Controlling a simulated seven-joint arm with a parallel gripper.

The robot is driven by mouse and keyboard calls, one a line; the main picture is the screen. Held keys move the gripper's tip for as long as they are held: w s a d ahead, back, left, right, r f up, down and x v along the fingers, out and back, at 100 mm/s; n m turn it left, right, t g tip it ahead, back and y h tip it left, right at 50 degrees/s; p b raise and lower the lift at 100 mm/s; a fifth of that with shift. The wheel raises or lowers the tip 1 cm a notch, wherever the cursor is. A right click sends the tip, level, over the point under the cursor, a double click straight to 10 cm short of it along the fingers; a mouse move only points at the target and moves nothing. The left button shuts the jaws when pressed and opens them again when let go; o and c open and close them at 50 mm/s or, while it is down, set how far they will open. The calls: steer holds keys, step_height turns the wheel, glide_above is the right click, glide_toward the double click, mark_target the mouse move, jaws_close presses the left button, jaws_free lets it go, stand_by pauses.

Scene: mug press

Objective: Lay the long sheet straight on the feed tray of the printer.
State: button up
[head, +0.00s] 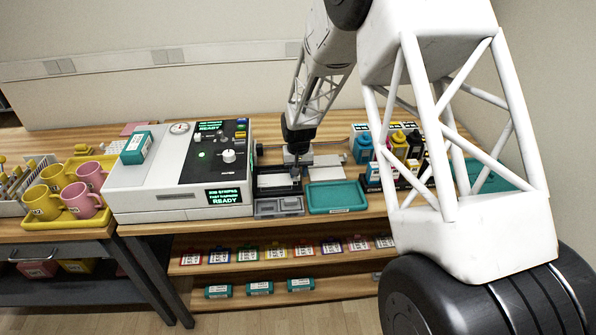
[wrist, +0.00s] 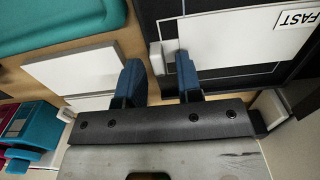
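The printer (head: 185,170) is a white machine with a dark panel and green lit screens. On its right is the dark feed tray (wrist: 215,78), with thin pale lines. A white sheet (wrist: 245,38) lies on it, also visible in the head view (head: 273,181); its far end is cut off in the wrist view. A second white sheet or stack (wrist: 75,75) lies on the other side; I cannot tell which is the long sheet. My gripper (wrist: 158,72) is open above the tray's edge, its blue fingers apart. A pale grey guide (wrist: 157,58) shows between the fingertips.
A teal tray (head: 337,197) and a grey divided tray (head: 277,207) stand at the front. Colored bottles (head: 385,150) stand to the right. A teal box (head: 137,147) sits on the printer. Mugs (head: 62,190) stand on a yellow tray at left.

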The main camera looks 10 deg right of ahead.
steer(key=shift+r, duration=0.15)
step_height(320, 180, up, 12)
stand_by(0.9)
stand_by(0.6)
steer(key=shift+s+r, duration=0.1)
steer(key=s+d+r+t, duration=0.1)
steer(key=s+d+r, duration=0.2)
steer(key=s+r, duration=0.6)
steer(key=s+d+r, duration=0.3)
steer(key=s+r, duration=0.3)
steer(key=s, duration=0.6)
steer(key=s+d+r, duration=0.1)
steer(key=s+d, duration=0.1)
steer(key=s, duration=1)
steer(key=s+d+r+t, duration=0.1)
steer(key=s, duration=1.1)
steer(key=shift+s+d+t, duration=0.3)
steer(key=shift+s+d, duration=0.05)
